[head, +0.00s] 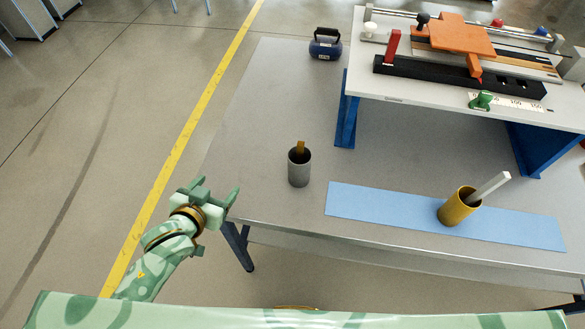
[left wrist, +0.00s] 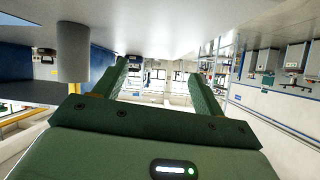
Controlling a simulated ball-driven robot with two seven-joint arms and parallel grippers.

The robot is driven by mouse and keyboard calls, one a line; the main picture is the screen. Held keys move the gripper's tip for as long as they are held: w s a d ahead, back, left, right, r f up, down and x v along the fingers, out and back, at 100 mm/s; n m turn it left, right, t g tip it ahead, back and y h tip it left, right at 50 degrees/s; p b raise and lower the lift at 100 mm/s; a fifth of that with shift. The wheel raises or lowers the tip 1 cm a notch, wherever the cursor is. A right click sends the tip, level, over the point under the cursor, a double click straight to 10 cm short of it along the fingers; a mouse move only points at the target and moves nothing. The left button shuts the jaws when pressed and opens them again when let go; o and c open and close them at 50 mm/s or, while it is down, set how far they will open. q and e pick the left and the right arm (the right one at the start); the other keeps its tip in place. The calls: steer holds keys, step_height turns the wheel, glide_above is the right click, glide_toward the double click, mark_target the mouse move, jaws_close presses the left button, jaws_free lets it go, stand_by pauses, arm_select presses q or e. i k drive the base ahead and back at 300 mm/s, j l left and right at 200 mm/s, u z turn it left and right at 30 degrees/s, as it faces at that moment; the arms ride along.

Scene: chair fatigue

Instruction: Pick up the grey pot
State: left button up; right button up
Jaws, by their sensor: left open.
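The grey pot (head: 299,172) stands upright on the grey table (head: 262,110), near its front left part, with a short brown stick poking out of its top. In the left wrist view, which looks upside down, the grey pot (left wrist: 73,55) hangs from the top, left of the fingers. My left gripper (head: 218,191) is open and empty, left of the pot and apart from it, by the table's left front corner. It also shows in the left wrist view (left wrist: 160,80) with its fingers spread. My right gripper is not in view.
A yellow pot (head: 456,210) with a white bar stands on a blue mat (head: 375,207) at the right. A blue weight (head: 325,46) sits at the back. A raised bench (head: 425,88) holds an orange device (head: 455,38). The table between gripper and grey pot is clear.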

mark_target(299, 174)
steer(key=l+u, duration=0.25)
steer(key=l, duration=0.9)
steer(key=k+l+u, duration=0.2)
steer(key=l, duration=0.9)
steer(key=i+l, duration=0.05)
steer(key=i, duration=0.05)
